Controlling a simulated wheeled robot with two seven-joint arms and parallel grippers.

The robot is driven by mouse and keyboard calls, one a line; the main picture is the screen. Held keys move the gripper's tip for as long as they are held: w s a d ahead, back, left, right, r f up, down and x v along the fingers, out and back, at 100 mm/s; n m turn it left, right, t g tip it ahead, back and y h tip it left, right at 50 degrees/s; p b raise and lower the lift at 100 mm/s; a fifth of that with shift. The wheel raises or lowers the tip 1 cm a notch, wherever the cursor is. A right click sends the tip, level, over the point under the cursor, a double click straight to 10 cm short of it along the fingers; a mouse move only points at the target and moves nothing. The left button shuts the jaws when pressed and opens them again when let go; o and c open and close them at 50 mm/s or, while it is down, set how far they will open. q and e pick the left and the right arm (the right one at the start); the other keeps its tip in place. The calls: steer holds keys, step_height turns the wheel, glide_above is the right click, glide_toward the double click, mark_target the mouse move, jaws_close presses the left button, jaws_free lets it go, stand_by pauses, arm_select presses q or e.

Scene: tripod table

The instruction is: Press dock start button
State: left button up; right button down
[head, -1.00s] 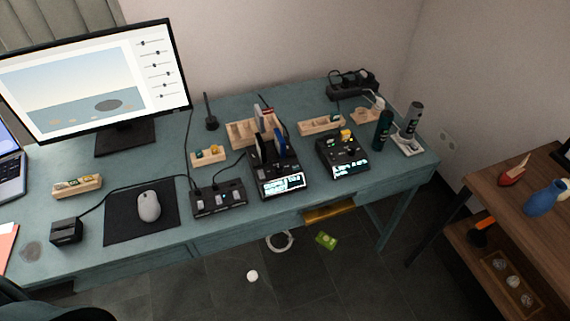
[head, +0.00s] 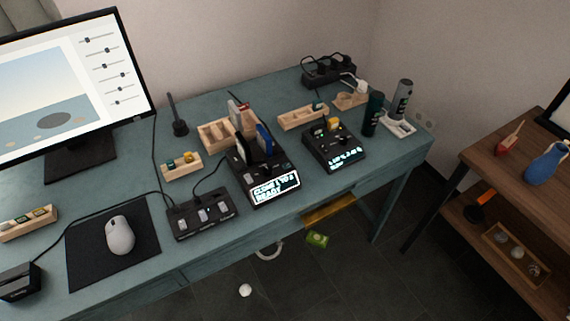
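A black dock (head: 260,165) with a bright front display stands on the teal desk (head: 226,252). The display (head: 275,188) seems to read "CLONE", further unclear characters and "READY". Dark, blue and light upright cards or drives stand in the dock's top. I cannot make out a start button on it. A second black device (head: 333,146) with a lit display and a yellow part on top is to its right. A black box with several light switches or keys (head: 202,214) is to its left. Neither of my grippers is in view.
A mouse (head: 120,235) on a black mat and a monitor (head: 75,90) are at left. Wooden trays (head: 303,117) and a power strip (head: 329,70) are behind. A wooden shelf (head: 510,180) is at far right. Small items lie on the floor.

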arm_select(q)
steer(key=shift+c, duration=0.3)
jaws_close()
